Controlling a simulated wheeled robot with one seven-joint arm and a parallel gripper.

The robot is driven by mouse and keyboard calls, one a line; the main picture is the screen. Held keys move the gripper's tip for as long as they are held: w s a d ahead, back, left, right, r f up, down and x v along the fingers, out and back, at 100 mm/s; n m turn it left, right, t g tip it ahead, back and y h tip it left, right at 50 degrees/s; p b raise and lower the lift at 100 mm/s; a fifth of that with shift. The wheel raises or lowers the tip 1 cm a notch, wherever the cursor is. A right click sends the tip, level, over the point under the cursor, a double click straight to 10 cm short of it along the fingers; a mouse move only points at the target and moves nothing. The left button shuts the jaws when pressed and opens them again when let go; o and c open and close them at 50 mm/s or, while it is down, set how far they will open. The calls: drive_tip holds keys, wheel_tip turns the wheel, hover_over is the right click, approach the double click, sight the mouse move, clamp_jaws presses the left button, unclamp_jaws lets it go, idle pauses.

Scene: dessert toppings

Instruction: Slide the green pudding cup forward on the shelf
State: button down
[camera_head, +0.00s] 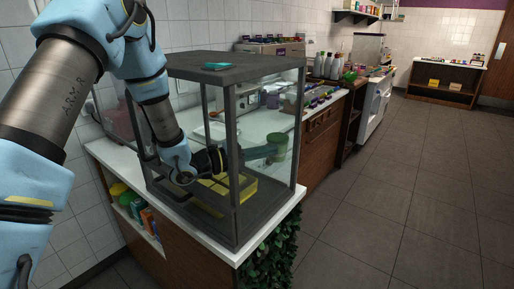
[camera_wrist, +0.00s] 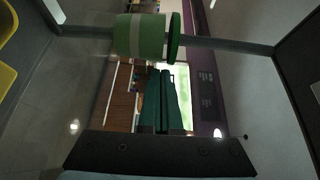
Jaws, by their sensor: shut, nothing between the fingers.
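The green pudding cup (camera_head: 280,143) is in the far right part of the glass display case (camera_head: 236,88). In the wrist view the green cup (camera_wrist: 143,37) lies across the top of the picture, because that view is turned sideways; it has a paler band and a green lid. My gripper (camera_head: 272,150) reaches into the case, with its teal fingers right by the cup. In the wrist view my gripper (camera_wrist: 166,72) is shut with nothing between the fingers. The fingertips are close to the cup's side; I cannot tell whether they touch. The surface under the cup is hard to make out.
A yellow tray (camera_head: 237,190) sits low in the case below my gripper. Dark posts (camera_head: 233,150) frame the case closely around my arm. A teal item (camera_head: 217,66) lies on its top. A leafy plant (camera_head: 272,258) is at the counter's front; the floor at right is clear.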

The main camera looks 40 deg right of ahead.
drive_tip(key=shift+d, duration=0.15)
drive_tip(key=shift+w+d+f+b, duration=0.2)
drive_tip(key=shift+w+b, duration=0.1)
drive_tip(key=shift+b, duration=0.25)
drive_tip(key=w+b, duration=0.1)
drive_tip(key=w+d+b, duration=0.1)
drive_tip(key=w, duration=0.1)
drive_tip(key=w+d+b, duration=0.1)
drive_tip(key=b, duration=0.1)
drive_tip(key=shift+w+d, duration=0.2)
drive_tip(key=shift+d, duration=0.05)
drive_tip(key=shift+w+d+r+b, duration=0.25)
drive_tip(key=shift+w+d+b, duration=0.05)
drive_tip(key=shift+w, duration=0.3)
